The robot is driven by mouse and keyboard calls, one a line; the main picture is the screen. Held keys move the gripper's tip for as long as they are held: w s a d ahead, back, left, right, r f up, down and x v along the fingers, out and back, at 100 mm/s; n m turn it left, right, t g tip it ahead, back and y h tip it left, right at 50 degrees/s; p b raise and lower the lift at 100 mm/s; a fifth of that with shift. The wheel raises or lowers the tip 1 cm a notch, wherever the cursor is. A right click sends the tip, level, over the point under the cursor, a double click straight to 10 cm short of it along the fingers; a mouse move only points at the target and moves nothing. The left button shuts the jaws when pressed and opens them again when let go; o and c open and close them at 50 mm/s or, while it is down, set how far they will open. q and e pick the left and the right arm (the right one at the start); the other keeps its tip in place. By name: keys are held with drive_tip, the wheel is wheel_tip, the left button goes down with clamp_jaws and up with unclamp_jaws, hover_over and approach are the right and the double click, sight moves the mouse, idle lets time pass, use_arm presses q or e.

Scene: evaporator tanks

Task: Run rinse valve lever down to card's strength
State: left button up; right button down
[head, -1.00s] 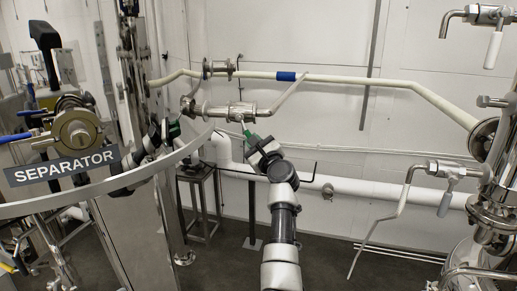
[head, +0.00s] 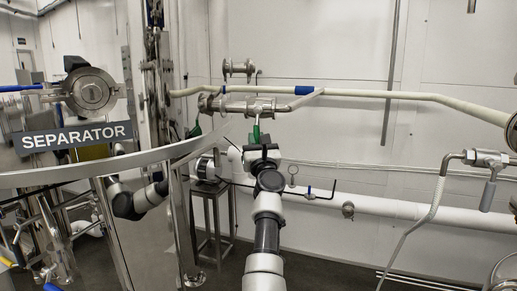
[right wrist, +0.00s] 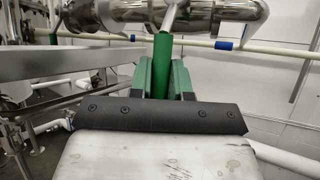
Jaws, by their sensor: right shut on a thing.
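A steel valve (head: 262,107) sits on the pipe assembly at the back wall; its body also crosses the top of the right wrist view (right wrist: 190,12). Its green-handled lever (right wrist: 162,48) hangs down from the valve. My right gripper (head: 258,146) is shut on the green handle, with a finger on each side of it in the right wrist view (right wrist: 162,82). My left arm shows at the left behind the steel ring; its gripper (head: 193,130) is small and partly hidden there, so its jaws are unclear. I see no readable card.
A curved steel ring (head: 110,174) with a SEPARATOR sign (head: 74,138) fills the left foreground. A steel stand (head: 213,215) is left of my right arm. A thick white pipe (head: 385,212) runs along the wall. Another lever valve (head: 488,160) is at the right.

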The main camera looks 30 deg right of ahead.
idle(0.4)
drive_tip(key=c, duration=1.1)
unclamp_jaws()
drive_tip(key=shift+f, duration=0.1)
